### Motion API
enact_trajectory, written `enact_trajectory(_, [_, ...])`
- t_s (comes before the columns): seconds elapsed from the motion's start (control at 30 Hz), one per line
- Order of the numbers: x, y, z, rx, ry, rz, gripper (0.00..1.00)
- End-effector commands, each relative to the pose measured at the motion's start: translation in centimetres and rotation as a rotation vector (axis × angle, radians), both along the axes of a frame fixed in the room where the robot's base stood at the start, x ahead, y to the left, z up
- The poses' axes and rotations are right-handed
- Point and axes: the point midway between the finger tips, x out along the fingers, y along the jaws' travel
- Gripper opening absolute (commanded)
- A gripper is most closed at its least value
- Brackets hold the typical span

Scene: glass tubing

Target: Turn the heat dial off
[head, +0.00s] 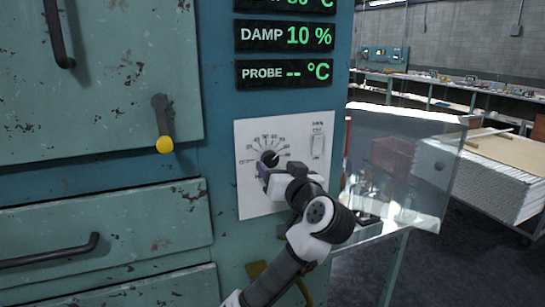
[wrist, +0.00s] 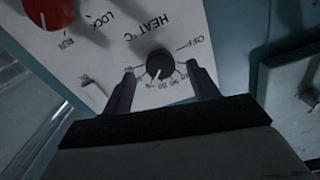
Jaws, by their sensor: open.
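The heat dial is a round black knob on a white panel (head: 300,195). In the head view the dial (head: 269,158) is partly covered by my gripper (head: 265,170). The wrist view shows the panel upside down, with the dial (wrist: 160,64) marked HEAT °C and the OFF mark (wrist: 204,41) to its upper right. A white pointer line on the dial faces down and slightly left, toward the numbers and away from OFF. My gripper (wrist: 160,69) is open, with one dark finger on each side of the dial. I cannot tell if either finger touches it.
A red knob (wrist: 48,12) marked LOCK and RUN is on the same panel. A pale switch (head: 318,145) is at the panel's upper right. A lever with a yellow end (head: 164,145) sticks out at the left. A clear sheet (head: 405,165) stands at the right.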

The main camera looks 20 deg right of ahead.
Motion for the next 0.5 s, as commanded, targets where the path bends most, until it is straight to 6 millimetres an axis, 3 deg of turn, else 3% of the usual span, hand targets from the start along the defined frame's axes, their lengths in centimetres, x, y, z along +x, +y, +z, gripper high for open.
enact_trajectory(0.2, [2.9,0.1,0.2,0.002,0.0,0.001,0.59])
enact_trajectory(0.5, [3.8,0.1,0.0,0.0,-0.001,-0.001,0.59])
